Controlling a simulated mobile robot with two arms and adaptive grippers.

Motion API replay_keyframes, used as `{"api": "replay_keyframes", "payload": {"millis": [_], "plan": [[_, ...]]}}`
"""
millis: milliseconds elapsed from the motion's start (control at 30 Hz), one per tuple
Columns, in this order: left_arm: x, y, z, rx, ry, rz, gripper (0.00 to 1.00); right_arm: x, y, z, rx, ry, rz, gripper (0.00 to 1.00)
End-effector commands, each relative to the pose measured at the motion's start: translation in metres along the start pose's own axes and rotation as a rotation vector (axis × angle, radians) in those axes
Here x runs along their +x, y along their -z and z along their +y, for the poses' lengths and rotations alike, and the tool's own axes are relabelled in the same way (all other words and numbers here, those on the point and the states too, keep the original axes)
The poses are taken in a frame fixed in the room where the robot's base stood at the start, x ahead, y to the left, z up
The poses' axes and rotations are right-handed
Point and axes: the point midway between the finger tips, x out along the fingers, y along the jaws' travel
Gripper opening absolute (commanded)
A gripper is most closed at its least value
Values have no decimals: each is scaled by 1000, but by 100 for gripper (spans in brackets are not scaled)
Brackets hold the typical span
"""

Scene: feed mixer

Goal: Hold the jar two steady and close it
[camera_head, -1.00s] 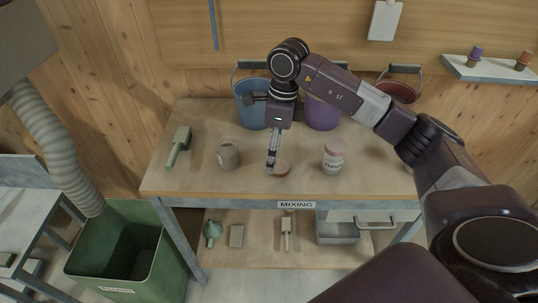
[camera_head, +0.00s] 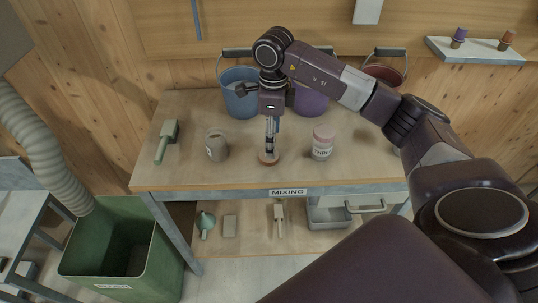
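An open, lidless jar (camera_head: 216,146) with grey-brown contents stands upright on the left part of the bench top; I cannot read any label on it. A flat, round reddish-brown lid (camera_head: 268,158) is to its right, near the front edge. My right gripper (camera_head: 269,152) points down at the lid, with its fingertips at or just above it. The fingers are seen edge-on and look close together, so I cannot tell whether they grip the lid. A second jar (camera_head: 322,143) with a pink lid and a label stands further right. My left gripper is not in view.
A blue bucket (camera_head: 239,95) and a purple bucket (camera_head: 310,98) stand at the back of the bench (camera_head: 180,181). A green-handled scoop or brush (camera_head: 166,141) lies at the left. A green bin (camera_head: 120,250) stands on the floor at lower left.

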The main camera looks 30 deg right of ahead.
Motion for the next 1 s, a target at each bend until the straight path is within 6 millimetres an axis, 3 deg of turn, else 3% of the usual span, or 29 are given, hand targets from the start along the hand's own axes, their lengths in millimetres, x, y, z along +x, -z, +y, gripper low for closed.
{"api": "replay_keyframes", "payload": {"millis": [167, 500, 867, 1000], "plan": [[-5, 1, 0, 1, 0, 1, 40, 6, -2, 2, -1, -4, 1, 63], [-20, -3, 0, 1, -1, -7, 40, 49, -8, 4, 0, -2, 0, 63], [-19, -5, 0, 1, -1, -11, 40, 52, -8, 4, 0, 0, -1, 63], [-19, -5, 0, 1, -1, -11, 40, 52, -8, 4, 0, 0, -1, 49]]}}
